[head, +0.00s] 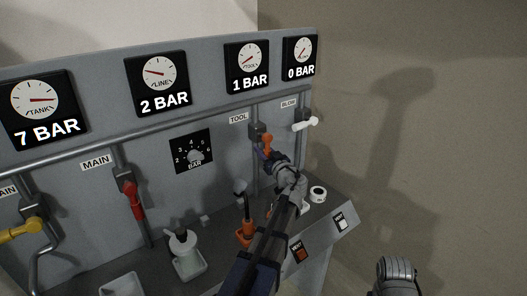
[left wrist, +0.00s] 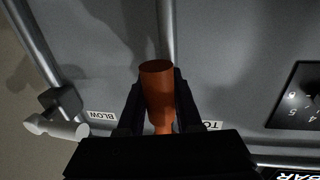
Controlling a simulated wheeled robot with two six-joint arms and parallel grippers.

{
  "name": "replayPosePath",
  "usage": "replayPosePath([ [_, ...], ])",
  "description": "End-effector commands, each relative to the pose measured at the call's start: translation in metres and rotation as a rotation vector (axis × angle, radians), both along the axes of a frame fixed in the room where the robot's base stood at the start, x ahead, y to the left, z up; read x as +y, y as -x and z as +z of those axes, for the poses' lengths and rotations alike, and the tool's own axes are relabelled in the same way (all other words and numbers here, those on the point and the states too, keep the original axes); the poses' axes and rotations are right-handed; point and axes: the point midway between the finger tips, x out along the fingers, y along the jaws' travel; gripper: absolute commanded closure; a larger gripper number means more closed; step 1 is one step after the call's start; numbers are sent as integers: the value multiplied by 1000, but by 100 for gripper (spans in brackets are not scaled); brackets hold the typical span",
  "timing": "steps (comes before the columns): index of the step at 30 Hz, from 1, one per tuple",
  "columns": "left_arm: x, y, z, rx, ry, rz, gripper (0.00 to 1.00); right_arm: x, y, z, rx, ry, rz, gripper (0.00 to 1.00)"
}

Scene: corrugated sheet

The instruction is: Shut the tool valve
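The tool valve's orange handle (head: 266,144) is on the pipe under the TOOL label (head: 238,118), below the TOOL gauge (head: 246,66) with its 1 BAR readout. It points down and outward from the valve body. My left gripper (head: 274,160) is at this handle and covers part of it. In the left wrist view the orange handle (left wrist: 158,88) lies between the two dark fingers (left wrist: 158,100), which appear to touch its sides. My right gripper (head: 397,275) shows only as a grey part at the lower edge; its fingers cannot be made out.
The white blow valve handle (head: 305,124) sticks out sideways close to the right of my left gripper. A red main handle (head: 131,200) and a yellow handle (head: 20,230) are further left.

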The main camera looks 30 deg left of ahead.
Motion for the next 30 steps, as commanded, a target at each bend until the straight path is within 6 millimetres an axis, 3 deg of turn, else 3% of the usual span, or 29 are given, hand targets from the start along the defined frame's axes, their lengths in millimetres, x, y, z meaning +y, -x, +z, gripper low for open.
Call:
replayPosePath([
  [1, 0, 0, 0, 0, 0, 0, 75, 0, 0, 0, 0, 0, 0, 50],
  [8, 0, 0, 0, 0, 0, 0, 100, 0, 0, 0, 0, 0, 0, 50],
  [30, 0, 0, 0, 0, 0, 0, 100, 0, 0, 0, 0, 0, 0, 50],
])
